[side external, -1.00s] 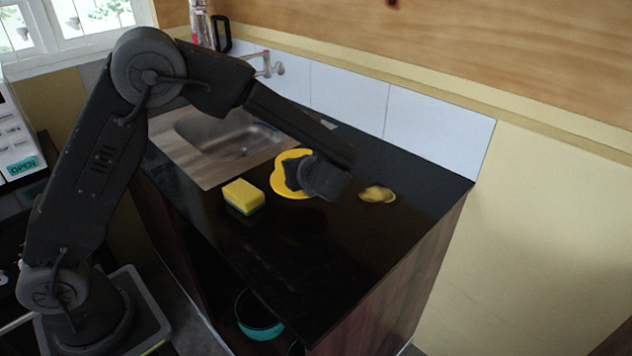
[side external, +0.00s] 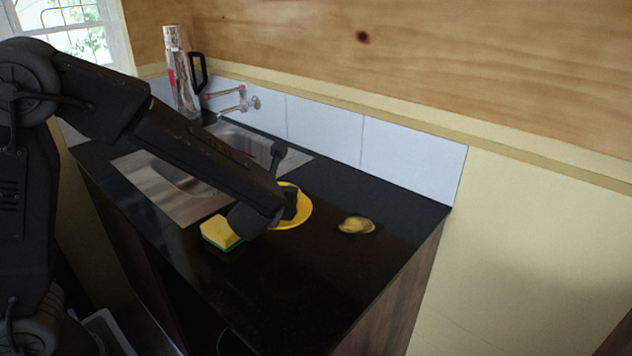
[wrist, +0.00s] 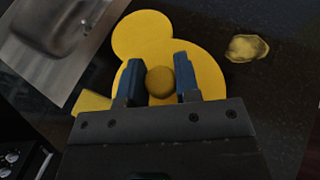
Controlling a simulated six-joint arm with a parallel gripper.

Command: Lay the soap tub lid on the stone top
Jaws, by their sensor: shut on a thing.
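The soap tub lid (wrist: 207,70) is flat and yellow, a large round with a smaller round lobe and a knob (wrist: 160,82) in the middle. In the side view the lid (side external: 301,206) shows partly behind my gripper (side external: 285,205), over the dark stone top (side external: 290,285). In the wrist view my gripper (wrist: 159,82) has one blue-grey finger on each side of the knob and is shut on it. I cannot tell whether the lid touches the stone or hangs just above it, or what is beneath it.
A yellow and green sponge (side external: 220,232) lies close to the lid's left. A small yellow lumpy thing (side external: 356,225) lies to its right. A metal sink (side external: 150,190) with a tap (side external: 240,100) is behind left. The front of the stone top is clear.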

